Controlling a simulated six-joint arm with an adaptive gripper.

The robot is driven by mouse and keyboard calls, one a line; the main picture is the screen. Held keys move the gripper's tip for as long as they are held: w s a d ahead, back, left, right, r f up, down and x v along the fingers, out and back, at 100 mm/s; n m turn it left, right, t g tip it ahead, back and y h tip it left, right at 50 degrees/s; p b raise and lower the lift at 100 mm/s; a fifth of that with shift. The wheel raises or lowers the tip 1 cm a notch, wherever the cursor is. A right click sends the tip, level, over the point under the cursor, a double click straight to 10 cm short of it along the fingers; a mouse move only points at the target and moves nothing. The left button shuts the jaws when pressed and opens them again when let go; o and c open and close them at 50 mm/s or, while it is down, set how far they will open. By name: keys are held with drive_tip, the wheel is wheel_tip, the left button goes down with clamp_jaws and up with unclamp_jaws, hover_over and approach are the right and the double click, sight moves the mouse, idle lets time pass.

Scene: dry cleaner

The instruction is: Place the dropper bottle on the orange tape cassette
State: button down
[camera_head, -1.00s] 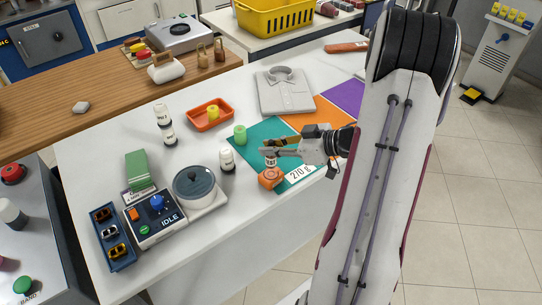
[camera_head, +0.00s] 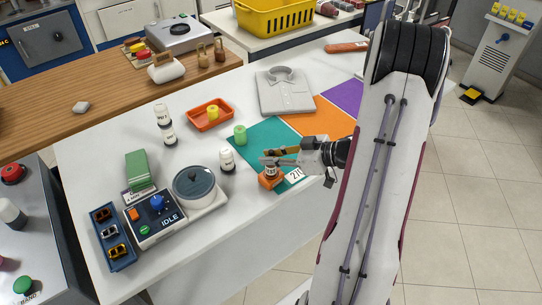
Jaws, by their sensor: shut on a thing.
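The orange tape cassette (camera_head: 270,182) sits near the front edge of the white table, at the front corner of a teal mat. The small dropper bottle (camera_head: 264,172), with a pale label band, is upright directly above it. The bottle's base appears at the cassette's top, but I cannot tell whether they touch. My gripper (camera_head: 268,160) reaches in from the right and is shut on the upper part of the bottle, which its fingers partly hide.
A 270 g card (camera_head: 294,175) lies right of the cassette. An orange tray (camera_head: 210,117) is behind.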

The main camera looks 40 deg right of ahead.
drive_tip(key=shift+f, duration=0.15)
drive_tip(key=c, duration=2)
unclamp_jaws()
drive_tip(key=shift+r, duration=0.2)
drive_tip(key=shift+v, duration=6.05)
drive_tip(key=shift+f, duration=0.1)
